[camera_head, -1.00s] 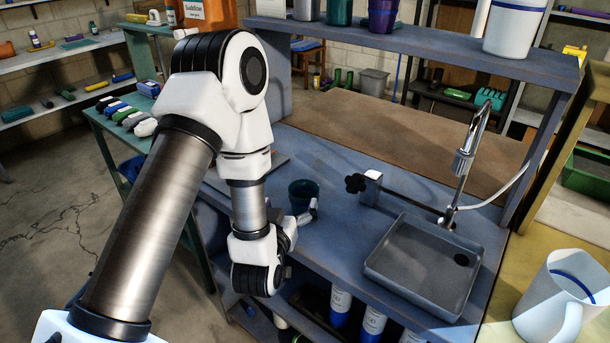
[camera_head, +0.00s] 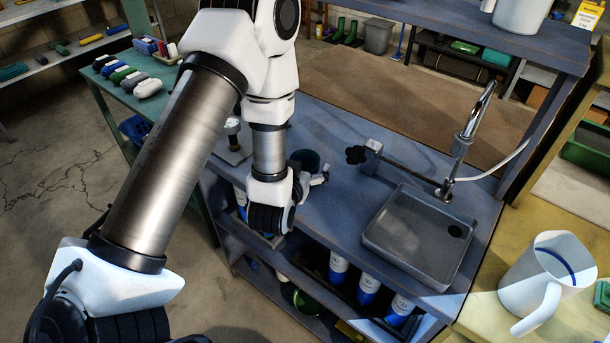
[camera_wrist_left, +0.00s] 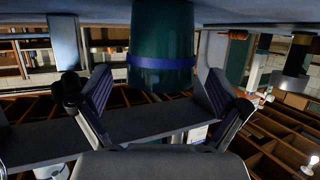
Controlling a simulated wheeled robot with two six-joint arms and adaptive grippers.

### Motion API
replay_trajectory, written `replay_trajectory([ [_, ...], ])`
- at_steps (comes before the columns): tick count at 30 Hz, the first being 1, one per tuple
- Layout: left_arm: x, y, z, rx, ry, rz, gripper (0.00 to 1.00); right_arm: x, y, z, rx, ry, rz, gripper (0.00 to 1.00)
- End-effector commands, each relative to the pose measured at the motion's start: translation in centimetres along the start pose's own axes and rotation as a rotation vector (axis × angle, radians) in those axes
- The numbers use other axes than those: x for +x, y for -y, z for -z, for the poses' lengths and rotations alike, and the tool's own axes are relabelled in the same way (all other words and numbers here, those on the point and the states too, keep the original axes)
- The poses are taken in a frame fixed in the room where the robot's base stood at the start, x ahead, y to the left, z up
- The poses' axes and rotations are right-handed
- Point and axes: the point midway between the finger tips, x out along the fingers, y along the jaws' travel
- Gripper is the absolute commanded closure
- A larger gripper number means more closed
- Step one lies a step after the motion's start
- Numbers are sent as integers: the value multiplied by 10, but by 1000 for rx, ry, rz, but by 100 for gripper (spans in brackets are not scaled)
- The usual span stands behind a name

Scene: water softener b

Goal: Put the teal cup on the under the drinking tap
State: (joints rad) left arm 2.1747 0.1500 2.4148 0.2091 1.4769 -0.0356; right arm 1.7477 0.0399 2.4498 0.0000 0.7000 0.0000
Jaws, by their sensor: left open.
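The teal cup (camera_head: 306,158) stands on the blue-grey counter (camera_head: 330,215), left of the sink. In the left wrist view the dark teal cup (camera_wrist_left: 160,45) with a blue band appears upside down. My left gripper (camera_head: 318,180) is on the cup's near side. In the wrist view its two fingers (camera_wrist_left: 155,97) are spread wide, with the cup between or just beyond them and visible gaps at both sides. A curved chrome tap (camera_head: 467,140) rises behind the sink. A small fitting with a black knob (camera_head: 356,154) sits between cup and sink. My right gripper is out of view.
The grey sink basin (camera_head: 420,238) fills the counter's right part. A white jug (camera_head: 545,280) stands on a yellowish surface at right. White-and-blue bottles (camera_head: 338,268) stand on the shelf below. The counter between cup and sink is mostly clear.

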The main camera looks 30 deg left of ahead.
Motion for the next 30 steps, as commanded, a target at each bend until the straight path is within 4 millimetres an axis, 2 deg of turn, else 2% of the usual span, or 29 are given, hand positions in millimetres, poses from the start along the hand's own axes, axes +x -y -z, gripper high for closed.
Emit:
replay_trajectory([
  [1, 7, 0, 6, -2, -1, 1, 2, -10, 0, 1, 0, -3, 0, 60],
  [4, 19, 0, 4, -2, -1, 0, 2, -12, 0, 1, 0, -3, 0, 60],
  [10, 21, 0, 3, -1, -1, -1, 2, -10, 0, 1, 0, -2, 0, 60],
  [11, 21, 0, 3, -1, -1, -1, 9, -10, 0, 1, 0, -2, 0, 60],
  [12, 21, 0, 3, -1, -1, -1, 23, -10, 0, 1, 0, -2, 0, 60],
  [15, 21, 0, 3, -1, -1, -1, 52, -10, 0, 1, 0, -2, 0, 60],
  [19, 21, 0, 3, -1, -1, -1, 52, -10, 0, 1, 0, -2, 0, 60],
  [20, 21, 0, 3, -1, -1, -1, 56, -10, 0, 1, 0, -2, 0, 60],
  [30, 19, 0, 8, -1, -2, 0, 56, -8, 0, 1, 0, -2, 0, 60],
])
